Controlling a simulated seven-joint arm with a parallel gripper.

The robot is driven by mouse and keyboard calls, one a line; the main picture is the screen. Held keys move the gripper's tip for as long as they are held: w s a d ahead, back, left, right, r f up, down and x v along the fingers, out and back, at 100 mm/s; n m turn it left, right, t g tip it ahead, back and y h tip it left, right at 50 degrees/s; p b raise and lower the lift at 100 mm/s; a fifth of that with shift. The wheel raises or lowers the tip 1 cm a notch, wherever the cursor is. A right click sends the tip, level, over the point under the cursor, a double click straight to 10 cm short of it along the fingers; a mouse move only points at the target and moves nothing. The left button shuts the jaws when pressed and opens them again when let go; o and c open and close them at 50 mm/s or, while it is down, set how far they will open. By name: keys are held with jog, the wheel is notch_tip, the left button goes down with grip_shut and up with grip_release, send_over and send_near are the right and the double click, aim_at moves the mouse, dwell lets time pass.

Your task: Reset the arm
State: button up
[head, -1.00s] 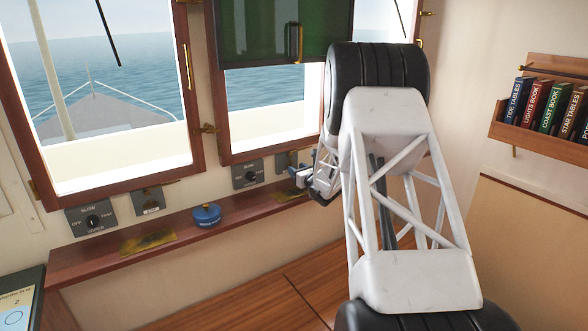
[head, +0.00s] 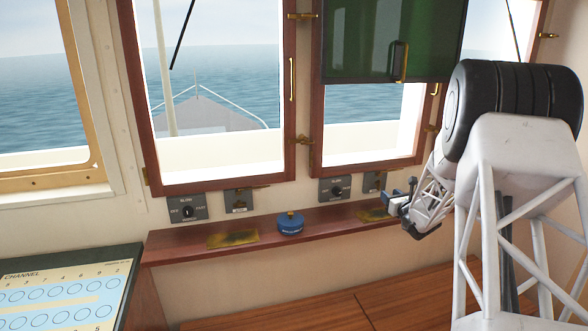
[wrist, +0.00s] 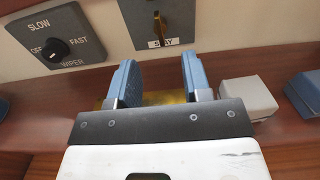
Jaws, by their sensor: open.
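My gripper (head: 402,200) is at the right part of the wooden shelf below the windows, just right of a brass plate (head: 374,215). In the wrist view my gripper (wrist: 158,72) shows two blue fingers spread apart, with nothing between them. The brass plate also shows behind the fingers there (wrist: 165,98). My white lattice arm reaches in from the right of the head view. Whether the fingers touch the shelf cannot be told.
Wiper switches (head: 188,209) (head: 335,189) are on the wall above. In the wrist view, a grey block (wrist: 248,97) and a blue block (wrist: 305,92) lie right of the fingers. A channel panel (head: 70,290) stands lower left.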

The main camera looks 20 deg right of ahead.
jog(key=shift+a, duration=0.1)
jog(key=s+a+r+n+g+y, duration=0.25)
jog(key=a+r+n+y, duration=0.2)
jog(key=a, duration=0.65)
jog(key=s+a+r+n+g+y, duration=0.25)
jog(key=a+r+n, duration=0.3)
jog(key=a, duration=0.55)
jog(key=s+a+r+n+g+y, duration=0.1)
jog(key=s+a+r+n+g, duration=0.15)
jog(key=s+a+n, duration=0.35)
jog(key=s+a+r+n+g+y, duration=0.1)
jog(key=s+a+n+g, duration=0.2)
jog(key=s+a, duration=0.4)
jog(key=s+a+r+n+g+h, duration=0.1)
jog(key=s+a+n+g+h, duration=0.1)
jog(key=s+a+n, duration=0.45)
jog(key=s+a+n+g+h, duration=0.1)
jog(key=s+a+n+g, duration=0.15)
jog(key=s, duration=0.65)
jog(key=s+f+n+h, duration=0.1)
jog(key=s+n+h, duration=0.5)
jog(key=s, duration=1.1)
jog(key=shift+d+f+n, duration=0.25)
jog(key=shift+d+n, duration=0.15)
jog(key=shift+n, duration=0.4)
jog(key=shift+w, duration=0.1)
jog(key=shift+c, duration=0.2)
